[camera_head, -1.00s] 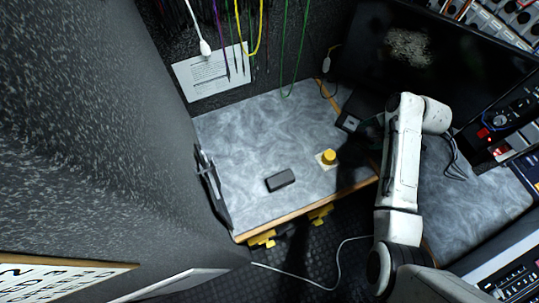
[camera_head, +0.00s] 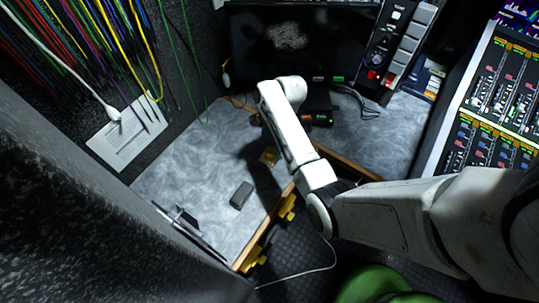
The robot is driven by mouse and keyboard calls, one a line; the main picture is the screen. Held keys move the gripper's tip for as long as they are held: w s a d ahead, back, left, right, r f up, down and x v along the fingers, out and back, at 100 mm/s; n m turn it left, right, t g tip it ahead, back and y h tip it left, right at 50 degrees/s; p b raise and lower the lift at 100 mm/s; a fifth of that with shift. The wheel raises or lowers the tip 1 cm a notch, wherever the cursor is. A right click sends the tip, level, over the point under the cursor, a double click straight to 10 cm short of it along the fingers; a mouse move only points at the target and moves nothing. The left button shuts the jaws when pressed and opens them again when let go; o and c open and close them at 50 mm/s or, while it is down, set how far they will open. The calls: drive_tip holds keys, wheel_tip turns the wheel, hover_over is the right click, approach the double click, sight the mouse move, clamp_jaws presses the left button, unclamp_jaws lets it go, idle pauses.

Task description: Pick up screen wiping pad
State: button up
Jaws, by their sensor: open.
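A small dark rectangular block (camera_head: 241,195), which looks like the screen wiping pad, lies flat on the grey marbled worktop (camera_head: 190,160), near its front edge. Nothing touches it. My white arm reaches in from the right and bends up over the worktop, to the right of the block. I cannot make out my gripper's fingers; the end of the arm hides them.
A dark monitor (camera_head: 300,45) with a pale smudge stands at the back. A small box with lit labels (camera_head: 322,112) sits below it. A dark upright frame (camera_head: 190,228) stands at the worktop's left edge. Mixing consoles (camera_head: 490,110) fill the right. The worktop around the block is clear.

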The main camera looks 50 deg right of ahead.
sight(271, 151)
drive_tip(key=shift+s+x, duration=0.15)
drive_tip(key=shift+x, duration=1)
drive_tip(key=shift+s+x, duration=0.2)
drive_tip(key=shift+x, duration=0.95)
drive_tip(key=c, duration=1.1)
wheel_tip(271, 151, up, 10)
